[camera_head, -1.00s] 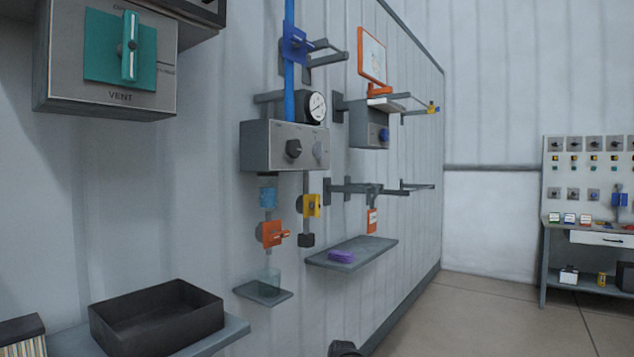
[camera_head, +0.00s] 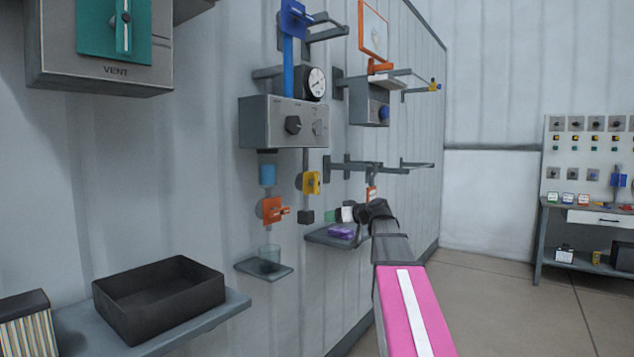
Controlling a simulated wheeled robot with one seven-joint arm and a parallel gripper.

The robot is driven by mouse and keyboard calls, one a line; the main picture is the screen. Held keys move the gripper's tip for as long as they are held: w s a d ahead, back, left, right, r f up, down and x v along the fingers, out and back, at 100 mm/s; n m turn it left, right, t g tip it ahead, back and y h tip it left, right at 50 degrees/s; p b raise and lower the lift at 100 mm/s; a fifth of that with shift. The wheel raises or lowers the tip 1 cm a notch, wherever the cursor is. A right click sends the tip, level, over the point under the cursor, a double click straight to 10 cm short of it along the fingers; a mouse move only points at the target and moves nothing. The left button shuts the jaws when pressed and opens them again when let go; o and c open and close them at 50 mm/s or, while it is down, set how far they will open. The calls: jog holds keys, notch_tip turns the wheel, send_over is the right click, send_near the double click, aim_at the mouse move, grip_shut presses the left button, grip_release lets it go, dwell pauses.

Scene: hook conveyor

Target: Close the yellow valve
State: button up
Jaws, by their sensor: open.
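The yellow valve (camera_head: 312,182) sits on a thin vertical pipe under a grey control box (camera_head: 284,123) on the wall. Its yellow handle plate faces right; its exact turn is too small to tell. My gripper (camera_head: 338,214) is open, to the right of and below the yellow valve in the picture, apart from it. Its fingertips are small and partly hidden by my wrist. My pink arm reaches in from the bottom right.
An orange valve (camera_head: 272,211) is at the left, with a glass (camera_head: 270,258) on a small shelf below. A purple object (camera_head: 341,231) lies on another shelf near my gripper. Wall brackets (camera_head: 384,164) jut out above. A black tray (camera_head: 158,306) stands at lower left.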

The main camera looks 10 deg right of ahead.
jog(key=n+t+y, duration=0.2)
send_near(319, 180)
jog(key=x, duration=1)
jog(key=shift+w+a, duration=0.25)
jog(key=shift+a, duration=0.1)
grip_shut()
